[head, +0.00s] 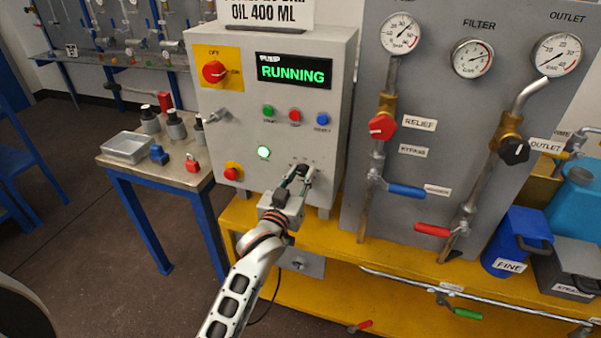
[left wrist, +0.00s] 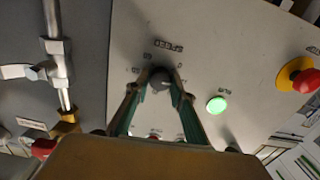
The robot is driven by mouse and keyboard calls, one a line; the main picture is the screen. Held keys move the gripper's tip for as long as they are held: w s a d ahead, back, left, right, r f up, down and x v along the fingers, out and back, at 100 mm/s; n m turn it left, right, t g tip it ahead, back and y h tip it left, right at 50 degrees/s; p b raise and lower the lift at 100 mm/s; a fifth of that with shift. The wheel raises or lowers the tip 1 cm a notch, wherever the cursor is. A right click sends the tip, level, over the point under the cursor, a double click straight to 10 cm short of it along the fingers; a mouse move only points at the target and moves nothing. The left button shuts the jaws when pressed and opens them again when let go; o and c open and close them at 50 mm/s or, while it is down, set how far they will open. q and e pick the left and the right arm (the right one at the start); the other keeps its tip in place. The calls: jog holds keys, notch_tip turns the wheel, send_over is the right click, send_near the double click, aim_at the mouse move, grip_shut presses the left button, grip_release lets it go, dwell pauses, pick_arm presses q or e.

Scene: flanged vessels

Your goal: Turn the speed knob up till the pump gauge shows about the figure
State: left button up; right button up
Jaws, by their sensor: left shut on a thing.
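The grey control box (head: 225,130) stands on the yellow bench, and its display (head: 293,71) reads RUNNING in green. My left gripper (head: 298,176) reaches the lower right of the box's front face. In the left wrist view its two fingers (left wrist: 159,84) are shut on the dark speed knob (left wrist: 159,78), with the SPEED label beside it. Three gauges are on the grey panel: a left one (head: 400,34), a FILTER one (head: 473,58) and an OUTLET one (head: 557,55). I cannot read their figures surely. My right gripper is out of view.
A lit green lamp (head: 264,152) and a red stop button on yellow (head: 233,171) are left of the gripper. Red-handled (head: 382,126) and black-handled (head: 514,151) valves are on the panel at right. A side table (head: 125,168) with small parts stands at left.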

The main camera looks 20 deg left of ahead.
pick_arm(q)
jog(key=o, duration=1.1)
jog(key=shift+s, duration=0.1)
jog(key=s, duration=1.2)
jog(key=shift+a, duration=0.2)
jog(key=shift+w, duration=0.1)
jog(key=s+f+m+g+h, duration=0.1)
jog(key=s+f+m+g, duration=0.1)
jog(key=s+f, duration=0.8)
jog(key=s+f+m+g+h, duration=0.1)
jog(key=s+f+g, duration=0.4)
jog(key=s+f, duration=0.5)
notch_tip(320, 180, down, 7)
jog(key=shift+s+r+m, duration=0.1)
jog(key=shift+s+m, duration=0.25)
jog(key=shift+m, duration=0.45)
